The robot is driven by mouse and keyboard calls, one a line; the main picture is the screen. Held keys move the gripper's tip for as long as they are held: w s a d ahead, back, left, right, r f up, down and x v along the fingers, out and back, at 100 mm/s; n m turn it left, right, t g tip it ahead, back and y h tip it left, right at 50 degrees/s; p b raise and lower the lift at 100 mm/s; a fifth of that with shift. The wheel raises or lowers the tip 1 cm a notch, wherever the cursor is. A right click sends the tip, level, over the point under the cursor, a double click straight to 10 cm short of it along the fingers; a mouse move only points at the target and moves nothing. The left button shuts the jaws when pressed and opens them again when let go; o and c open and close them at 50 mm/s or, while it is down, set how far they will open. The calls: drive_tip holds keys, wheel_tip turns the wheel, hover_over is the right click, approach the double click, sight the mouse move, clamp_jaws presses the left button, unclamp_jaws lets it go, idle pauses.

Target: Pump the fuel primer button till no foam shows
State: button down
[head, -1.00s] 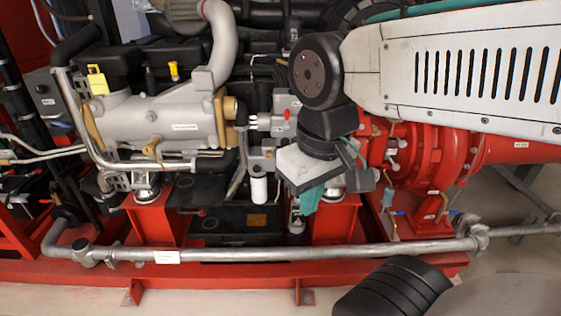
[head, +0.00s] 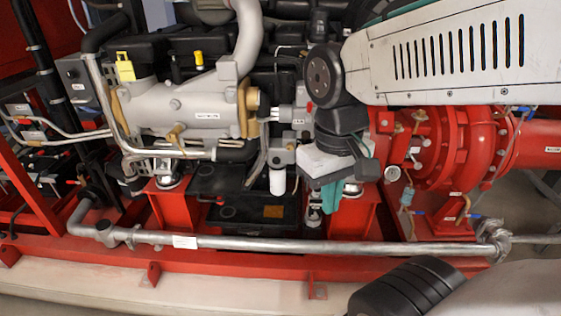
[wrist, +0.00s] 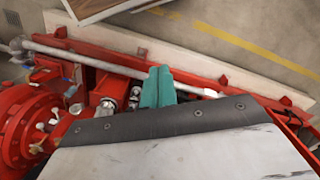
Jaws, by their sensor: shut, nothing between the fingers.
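My gripper (head: 331,197) has teal fingers, shut and empty, pointing down in front of the engine. They also show in the wrist view (wrist: 157,86), close together above the red frame. A white filter canister (head: 277,182) hangs under a grey filter head (head: 283,156), to the left of my gripper and apart from it. The primer button is too small to make out for certain in the head view. I cannot see any foam. The wrist view shows neither clearly; my own wrist body covers its lower part.
A grey pipe (head: 330,246) runs along the front above the red base rail (head: 230,274). A red pump casing (head: 455,150) stands to the right. The grey engine manifold (head: 185,108) is at left. Open floor shows in the wrist view (wrist: 225,50).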

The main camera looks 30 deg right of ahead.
sight(276, 161)
drive_tip(key=w+d+f+m+t, duration=0.1)
drive_tip(key=w+d+f+t, duration=0.25)
drive_tip(key=w+f, duration=0.75)
drive_tip(key=w+d+f+m+t, duration=0.15)
drive_tip(key=w+d+f, duration=0.5)
drive_tip(key=f, duration=0.65)
drive_tip(key=w+d+f+m+t, duration=0.1)
drive_tip(key=w+d+f+t, duration=0.25)
drive_tip(key=w+f, duration=0.85)
drive_tip(key=w+a+r+t+y, duration=0.3)
drive_tip(key=w+r+t, duration=0.3)
drive_tip(key=r+t, duration=0.2)
drive_tip(key=shift+a+r+m, duration=0.3)
drive_tip(key=shift+r+m, duration=0.15)
drive_tip(key=shift+r, duration=0.05)
drive_tip(key=shift+w, duration=0.1)
drive_tip(key=w+d, duration=0.5)
drive_tip(key=w, duration=0.2)
drive_tip(key=shift+w, duration=0.1)
